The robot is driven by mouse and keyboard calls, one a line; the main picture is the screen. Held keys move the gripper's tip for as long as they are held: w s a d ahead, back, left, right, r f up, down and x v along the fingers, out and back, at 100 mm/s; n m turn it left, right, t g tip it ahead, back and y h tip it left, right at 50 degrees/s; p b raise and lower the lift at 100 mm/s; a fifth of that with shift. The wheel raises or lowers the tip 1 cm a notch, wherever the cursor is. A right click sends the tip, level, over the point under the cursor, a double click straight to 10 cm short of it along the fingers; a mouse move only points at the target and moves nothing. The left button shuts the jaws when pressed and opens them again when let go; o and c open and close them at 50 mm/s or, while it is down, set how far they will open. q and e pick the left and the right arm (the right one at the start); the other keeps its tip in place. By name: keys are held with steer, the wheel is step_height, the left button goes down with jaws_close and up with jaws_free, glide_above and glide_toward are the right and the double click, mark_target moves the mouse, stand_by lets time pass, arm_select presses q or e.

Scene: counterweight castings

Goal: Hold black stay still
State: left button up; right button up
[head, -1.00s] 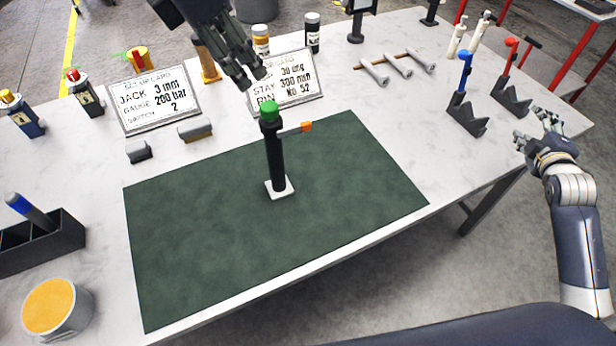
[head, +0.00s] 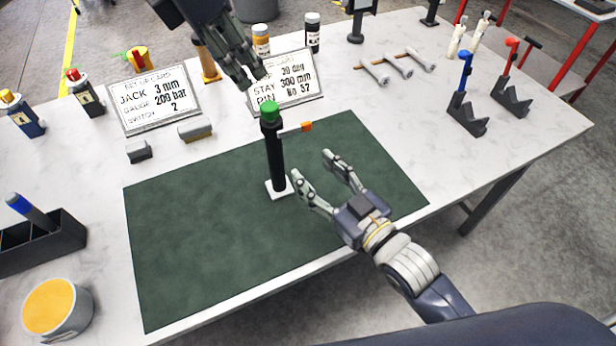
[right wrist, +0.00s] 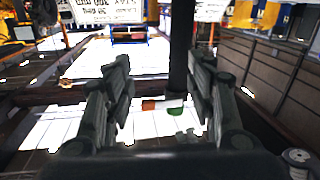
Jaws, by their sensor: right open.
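The black stay (head: 274,150) stands upright on a white square foot (head: 281,188) on the green mat. It has a green cap (head: 269,111), and an orange-tipped piece (head: 306,126) shows to the right of its upper part. My right gripper (head: 311,166) is open and empty over the mat, just right of the stay, its fingers pointing towards it. In the right wrist view the stay (right wrist: 180,45) appears between the fingers, nearer the right one. My left gripper (head: 254,80) hangs above and behind the green cap, apart from it; its opening is unclear.
The green mat (head: 220,260) is mostly bare. Two cards (head: 153,100) stand behind it, with small grey blocks (head: 196,130) in front. A black holder (head: 40,242) and yellow-filled tub (head: 58,312) are at left. Blue- and red-topped stands (head: 467,115) are at right.

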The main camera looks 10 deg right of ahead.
mark_target(279, 151)
steer(key=shift+m+y, duration=0.3)
steer(key=w+a, duration=0.5)
steer(key=w+a+r, duration=0.1)
steer(key=w+a, duration=0.1)
steer(key=shift+w+a, duration=0.4)
